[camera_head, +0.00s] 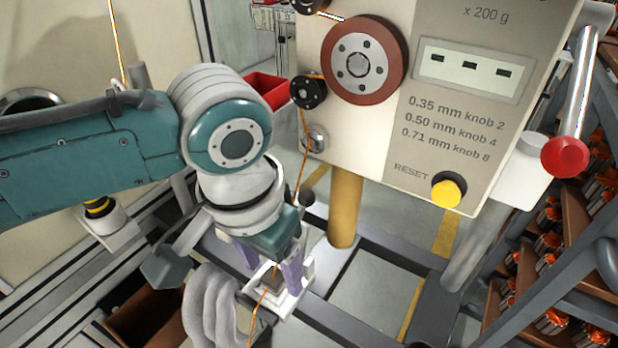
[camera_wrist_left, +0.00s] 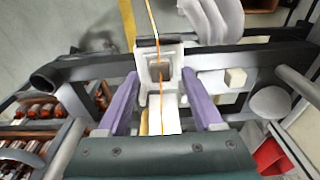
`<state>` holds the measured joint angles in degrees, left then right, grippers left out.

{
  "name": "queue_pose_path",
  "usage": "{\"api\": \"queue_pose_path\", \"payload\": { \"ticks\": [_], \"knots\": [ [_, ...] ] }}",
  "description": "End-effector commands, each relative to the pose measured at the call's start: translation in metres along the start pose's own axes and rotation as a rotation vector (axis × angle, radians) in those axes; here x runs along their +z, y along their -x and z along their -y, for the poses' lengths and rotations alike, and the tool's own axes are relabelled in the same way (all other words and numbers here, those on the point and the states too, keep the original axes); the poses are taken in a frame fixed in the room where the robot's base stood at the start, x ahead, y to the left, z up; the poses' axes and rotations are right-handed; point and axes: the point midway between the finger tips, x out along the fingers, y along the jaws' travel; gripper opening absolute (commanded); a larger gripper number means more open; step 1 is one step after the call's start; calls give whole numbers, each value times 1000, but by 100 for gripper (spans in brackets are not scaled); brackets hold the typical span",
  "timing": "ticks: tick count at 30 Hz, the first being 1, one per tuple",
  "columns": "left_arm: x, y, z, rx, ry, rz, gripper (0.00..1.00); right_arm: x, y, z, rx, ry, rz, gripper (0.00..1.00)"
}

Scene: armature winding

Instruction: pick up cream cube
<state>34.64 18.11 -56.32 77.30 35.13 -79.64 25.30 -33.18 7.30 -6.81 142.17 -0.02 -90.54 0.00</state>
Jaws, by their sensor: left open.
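The cream cube (camera_wrist_left: 235,77) shows in the left wrist view, right of the gripper and beside a dark rail. I cannot make it out in the head view. My left gripper (camera_head: 268,268) points down in the head view with its purple fingers apart. In the left wrist view the open fingers (camera_wrist_left: 163,98) stand on either side of a white holder (camera_wrist_left: 172,52) with a brownish square piece in it. The cube lies outside the fingers, past the right one. I cannot tell whether the fingers touch the holder. My right gripper is not in view.
An orange wire (camera_head: 303,150) runs down from the pulleys to the holder. A panel with a yellow RESET button (camera_head: 448,190) and red-knobbed lever (camera_head: 564,157) stands right. A grey ribbed form (camera_head: 212,305) is close by. A red bin (camera_head: 267,88) sits behind; racks (camera_head: 545,250) line the right.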

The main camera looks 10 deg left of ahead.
Motion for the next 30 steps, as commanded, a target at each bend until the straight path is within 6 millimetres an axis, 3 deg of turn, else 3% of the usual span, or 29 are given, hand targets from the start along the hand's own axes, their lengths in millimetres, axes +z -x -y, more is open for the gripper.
{"api": "queue_pose_path", "payload": {
  "ticks": [3, 10, 28, 30],
  "knots": [
    [0, -10, 0, -1, -2, 0, 68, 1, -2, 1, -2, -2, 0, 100],
    [0, -11, 0, -1, -2, -1, 68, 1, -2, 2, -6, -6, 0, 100],
    [0, -11, 0, -1, -2, 0, 0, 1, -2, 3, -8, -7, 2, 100],
    [0, -11, 0, -1, -2, -1, 0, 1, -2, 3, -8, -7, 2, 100]
  ]
}}
